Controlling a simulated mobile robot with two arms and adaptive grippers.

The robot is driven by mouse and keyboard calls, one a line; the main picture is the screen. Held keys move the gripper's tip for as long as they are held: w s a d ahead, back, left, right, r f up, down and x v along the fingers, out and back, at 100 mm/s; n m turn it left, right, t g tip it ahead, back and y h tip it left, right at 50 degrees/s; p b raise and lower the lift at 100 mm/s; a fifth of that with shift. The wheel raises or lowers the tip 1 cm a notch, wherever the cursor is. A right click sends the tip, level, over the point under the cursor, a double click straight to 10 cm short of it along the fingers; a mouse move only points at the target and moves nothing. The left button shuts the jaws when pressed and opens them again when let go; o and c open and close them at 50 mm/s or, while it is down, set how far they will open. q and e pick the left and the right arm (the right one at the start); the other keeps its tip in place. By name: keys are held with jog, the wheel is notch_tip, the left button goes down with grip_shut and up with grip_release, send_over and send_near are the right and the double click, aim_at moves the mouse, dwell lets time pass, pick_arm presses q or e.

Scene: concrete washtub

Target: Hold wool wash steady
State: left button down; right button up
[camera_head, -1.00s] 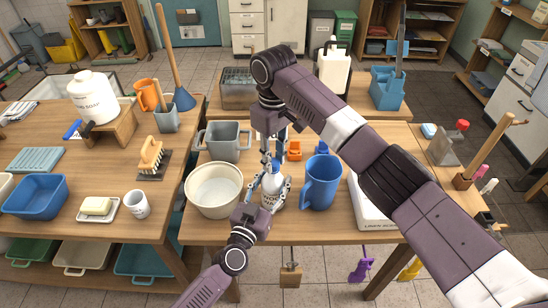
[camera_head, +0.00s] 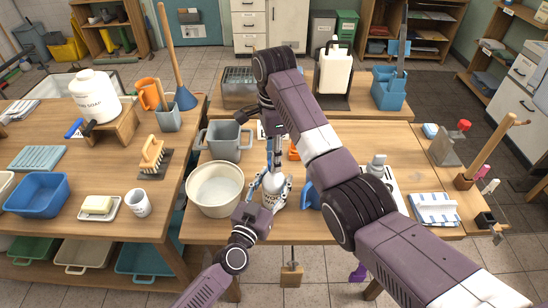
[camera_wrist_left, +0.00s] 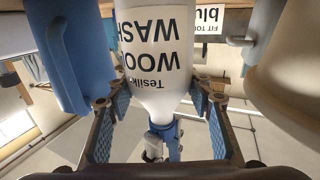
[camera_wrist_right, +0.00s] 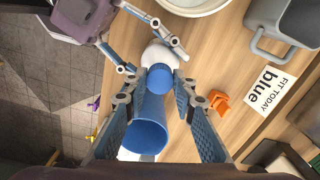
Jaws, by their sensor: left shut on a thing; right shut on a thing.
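The wool wash is a white bottle (camera_head: 275,198) with dark lettering, standing on the middle table. It fills the centre of the left wrist view (camera_wrist_left: 158,60). My left gripper (camera_head: 268,186) is shut around the bottle, one finger on each side. My right gripper (camera_head: 276,160) comes down from above and is shut at the bottle's blue cap (camera_wrist_right: 158,78). The bottle's white shoulder (camera_wrist_right: 158,55) shows beyond the cap. My right arm hides part of the scene right of the bottle.
A cream basin (camera_head: 214,187) stands close left of the bottle. A blue jug (camera_wrist_right: 148,138) stands close on the other side, mostly hidden in the head view. A grey tub (camera_head: 228,140), an orange item (camera_wrist_right: 219,102) and a "blue" label card (camera_wrist_right: 268,88) lie behind.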

jog(key=m, duration=0.4)
jog(key=shift+w, duration=0.1)
jog(key=o, duration=0.7)
jog(key=shift+o, duration=0.2)
jog(key=shift+r, duration=0.1)
jog(key=shift+c, duration=0.4)
